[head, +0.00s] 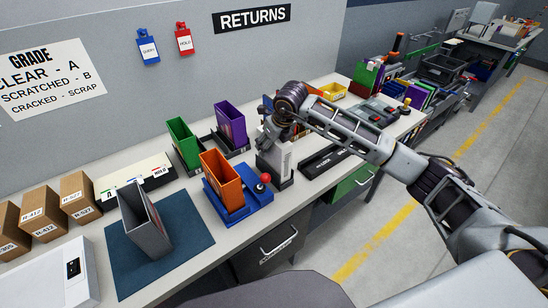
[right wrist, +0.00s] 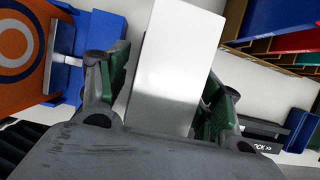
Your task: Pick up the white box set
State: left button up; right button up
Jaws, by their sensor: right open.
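A white box (head: 283,165) stands upright on the bench beside the orange box, partly hidden by my right gripper. In the right wrist view the white box (right wrist: 175,60) fills the space between my two green-padded fingers, one on each side. My right gripper (head: 277,132) is open around it, reaching down from above. I cannot tell whether the pads touch the box. My left gripper is not in view.
An orange box (head: 221,180) sits in a blue fixture (head: 250,203) with a red ball knob, close left of the gripper. Green (head: 183,143) and purple (head: 231,124) boxes stand behind. A grey box (head: 146,222) stands on a dark mat (head: 185,265). Cartons (head: 80,192) line the left.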

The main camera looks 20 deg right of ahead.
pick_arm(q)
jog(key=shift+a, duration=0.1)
pick_arm(e)
jog(key=shift+c, duration=0.5)
jog(key=c, duration=0.9)
grip_shut()
notch_tip(320, 180, up, 10)
jog(key=shift+f, duration=0.25)
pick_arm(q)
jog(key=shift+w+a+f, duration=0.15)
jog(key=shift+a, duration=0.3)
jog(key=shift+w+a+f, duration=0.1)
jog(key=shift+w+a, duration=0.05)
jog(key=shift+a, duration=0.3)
pick_arm(e)
jog(key=shift+r, duration=0.55)
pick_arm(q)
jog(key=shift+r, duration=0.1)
